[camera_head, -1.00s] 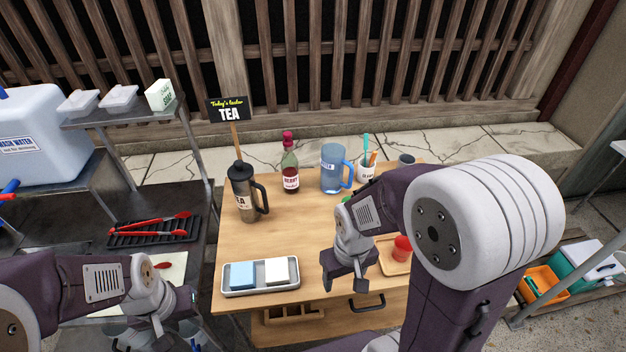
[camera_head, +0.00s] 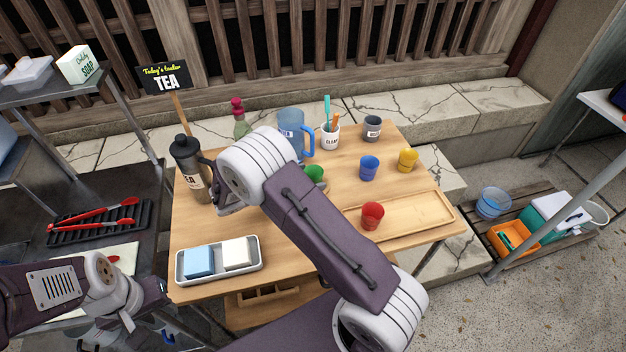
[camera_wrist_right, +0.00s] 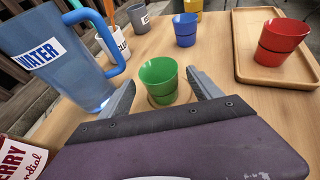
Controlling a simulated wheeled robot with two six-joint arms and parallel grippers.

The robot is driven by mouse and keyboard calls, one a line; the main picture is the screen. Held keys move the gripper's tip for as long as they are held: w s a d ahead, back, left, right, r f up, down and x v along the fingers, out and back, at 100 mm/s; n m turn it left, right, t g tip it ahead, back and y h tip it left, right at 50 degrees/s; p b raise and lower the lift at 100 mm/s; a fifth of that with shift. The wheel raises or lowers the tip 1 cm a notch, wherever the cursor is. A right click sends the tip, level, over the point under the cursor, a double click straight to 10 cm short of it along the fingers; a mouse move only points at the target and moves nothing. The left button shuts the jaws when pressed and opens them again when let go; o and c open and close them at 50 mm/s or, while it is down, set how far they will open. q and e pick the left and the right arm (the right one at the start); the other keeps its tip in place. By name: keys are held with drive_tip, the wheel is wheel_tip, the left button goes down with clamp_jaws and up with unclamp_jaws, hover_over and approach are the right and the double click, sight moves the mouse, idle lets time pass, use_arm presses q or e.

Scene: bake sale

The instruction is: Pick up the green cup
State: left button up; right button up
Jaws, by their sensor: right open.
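The green cup (camera_head: 315,174) stands upright on the wooden table (camera_head: 345,170), partly hidden behind my right arm in the head view. In the right wrist view the green cup (camera_wrist_right: 158,78) stands just ahead, with a finger of my right gripper (camera_wrist_right: 161,80) on each side of its lower part. The right gripper is open. Whether the fingers touch the cup cannot be told. In the head view the right fingers are hidden by my arm. My left gripper (camera_head: 163,296) is at the lower left, away from the cup; its jaws are not clear.
A blue water pitcher (camera_wrist_right: 52,55) stands left of the green cup. A blue cup (camera_head: 369,168) and yellow cup (camera_head: 408,160) stand to its right. A red cup (camera_head: 372,215) sits on a wooden tray (camera_head: 425,210). A tumbler (camera_head: 187,165) and bottle (camera_head: 240,125) stand at left.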

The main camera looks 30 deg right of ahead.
sight(320, 174)
drive_tip(key=x, duration=0.5)
drive_tip(key=shift+d, duration=0.3)
drive_tip(key=c, duration=1.4)
drive_tip(key=shift+r, duration=0.1)
wheel_tip(320, 174, up, 4)
drive_tip(key=shift+r+p, duration=0.1)
drive_tip(key=shift+p, duration=0.2)
drive_tip(key=s+r, duration=0.6)
drive_tip(key=s, duration=0.5)
drive_tip(key=shift+s+d+r, duration=0.35)
drive_tip(key=shift+d+r, duration=0.05)
drive_tip(key=shift+d, duration=0.05)
